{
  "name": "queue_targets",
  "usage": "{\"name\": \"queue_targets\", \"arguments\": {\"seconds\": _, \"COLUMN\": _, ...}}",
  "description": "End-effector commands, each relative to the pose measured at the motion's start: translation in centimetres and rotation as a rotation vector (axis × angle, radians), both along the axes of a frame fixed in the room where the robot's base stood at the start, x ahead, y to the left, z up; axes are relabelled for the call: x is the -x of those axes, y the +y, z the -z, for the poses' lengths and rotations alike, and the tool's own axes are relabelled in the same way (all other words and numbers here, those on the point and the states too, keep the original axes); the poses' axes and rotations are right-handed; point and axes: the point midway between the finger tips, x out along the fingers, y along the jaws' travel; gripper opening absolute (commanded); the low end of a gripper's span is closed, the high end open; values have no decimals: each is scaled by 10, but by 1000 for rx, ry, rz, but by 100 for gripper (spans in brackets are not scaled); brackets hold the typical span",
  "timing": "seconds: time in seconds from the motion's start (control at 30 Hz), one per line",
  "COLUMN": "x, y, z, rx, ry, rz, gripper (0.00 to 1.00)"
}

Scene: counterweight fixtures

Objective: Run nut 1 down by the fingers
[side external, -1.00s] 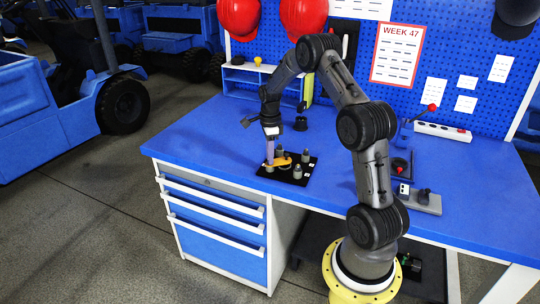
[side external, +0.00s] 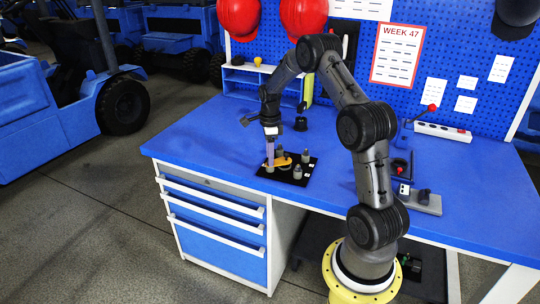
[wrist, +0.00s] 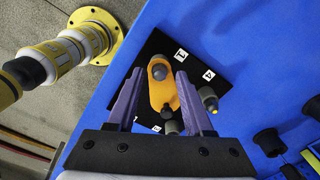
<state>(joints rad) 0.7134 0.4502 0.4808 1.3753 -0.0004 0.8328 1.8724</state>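A black plate (side external: 312,166) lies on the bench and carries several upright grey posts. An orange strap clamp (side external: 283,161) lies across it; in the wrist view the strap (wrist: 168,98) has a grey nut or stud end (wrist: 159,72) at its far end. Which nut is nut 1 I cannot tell surely; a white label (wrist: 181,56) sits beside that end. My gripper (side external: 269,162) points down over the plate's left part. In the wrist view its purple fingers (wrist: 159,74) stand either side of the strap end, with gaps showing, so it looks open. Thread and nut height are hidden.
Other posts stand close by, one right of the fingers (wrist: 208,99) and one near the palm (wrist: 172,127). A grey block fixture (side external: 424,202) and a power strip (side external: 442,131) are farther right. Blue bench top (side external: 215,140) is clear left of the plate.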

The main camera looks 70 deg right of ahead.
Motion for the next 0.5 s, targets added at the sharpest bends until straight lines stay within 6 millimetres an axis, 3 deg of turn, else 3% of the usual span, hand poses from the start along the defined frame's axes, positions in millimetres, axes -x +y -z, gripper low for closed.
{"name": "queue_targets", "arguments": {"seconds": 0.27, "x": 0, "y": 0, "z": -2, "rx": -1, "ry": 1, "rz": 0, "gripper": 51}}
{"name": "queue_targets", "arguments": {"seconds": 0.5, "x": -1, "y": -1, "z": -37, "rx": 2, "ry": -4, "rz": 0, "gripper": 51}}
